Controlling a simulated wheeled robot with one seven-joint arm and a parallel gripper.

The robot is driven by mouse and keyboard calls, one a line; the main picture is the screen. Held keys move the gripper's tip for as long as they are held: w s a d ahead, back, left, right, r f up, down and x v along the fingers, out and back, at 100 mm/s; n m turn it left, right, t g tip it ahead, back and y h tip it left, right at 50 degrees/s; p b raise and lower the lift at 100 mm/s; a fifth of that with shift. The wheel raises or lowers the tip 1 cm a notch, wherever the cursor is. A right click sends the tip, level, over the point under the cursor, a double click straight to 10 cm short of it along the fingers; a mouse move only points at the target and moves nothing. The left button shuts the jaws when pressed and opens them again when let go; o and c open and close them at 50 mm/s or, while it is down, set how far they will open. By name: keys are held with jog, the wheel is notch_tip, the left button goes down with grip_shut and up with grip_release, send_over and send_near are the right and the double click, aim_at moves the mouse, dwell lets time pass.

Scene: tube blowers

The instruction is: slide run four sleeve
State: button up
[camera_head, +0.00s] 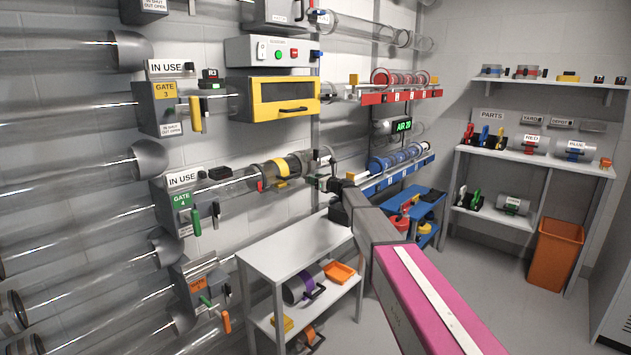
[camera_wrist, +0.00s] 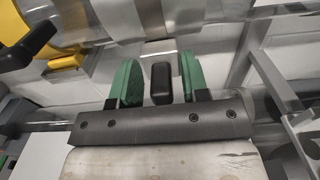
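The run four tube (camera_head: 236,184) passes from the gate 4 box (camera_head: 180,205), under an "IN USE" sign, toward my gripper. A thick clear and grey cylindrical part with a yellow band (camera_head: 281,168) sits around this line, left of my gripper (camera_head: 326,183); whether it is the sleeve I cannot tell. In the wrist view my gripper (camera_wrist: 160,80) has its green fingers apart. A black block-shaped handle (camera_wrist: 161,86) stands between them, with gaps showing on both sides. A shiny metal band (camera_wrist: 130,18) lies just beyond the fingertips.
A yellow-framed box (camera_head: 273,98) hangs above the line. Racks with red rings (camera_head: 400,79) and blue rings (camera_head: 400,158) are to the right. A white table (camera_head: 290,250) stands below.

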grip_shut()
jog(key=shift+s+a, duration=0.65)
jog(key=shift+s, duration=0.2)
jog(key=shift+s+a, duration=0.65)
jog(key=shift+s, duration=0.2)
jog(key=shift+o, duration=1.2)
grip_release()
jog(key=shift+s, duration=0.1)
jog(key=v, duration=1)
jog(key=shift+s+d, duration=0.25)
